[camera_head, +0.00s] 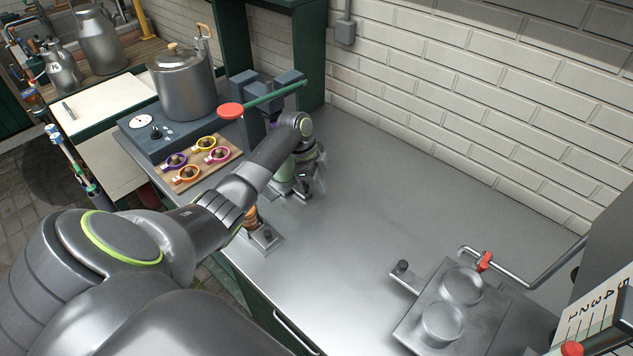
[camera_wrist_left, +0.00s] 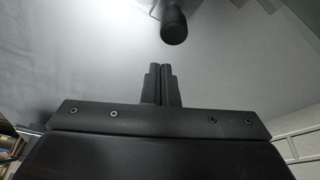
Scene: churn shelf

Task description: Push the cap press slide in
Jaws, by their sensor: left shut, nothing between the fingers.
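The cap press (camera_head: 262,92) stands at the back left of the metal counter. It has a green lever with a red knob (camera_head: 231,110). My left arm covers much of its lower part, so how far its slide stands out cannot be told. In the left wrist view a black knob (camera_wrist_left: 173,25) on a short stem lies just beyond my left fingertips, apart from them in the picture. I cannot tell for sure that it belongs to the slide. My left gripper (camera_head: 306,190) is low over the counter in front of the press, shut and empty. Its closed fingers (camera_wrist_left: 161,82) show in the wrist view.
A wooden board (camera_head: 215,170) with several coloured rings and a lidded steel can (camera_head: 183,80) stand left. A small plate with a black knob (camera_head: 266,236) sits at the front edge. A plate with two round cups (camera_head: 412,335) lies right. The counter's middle is clear.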

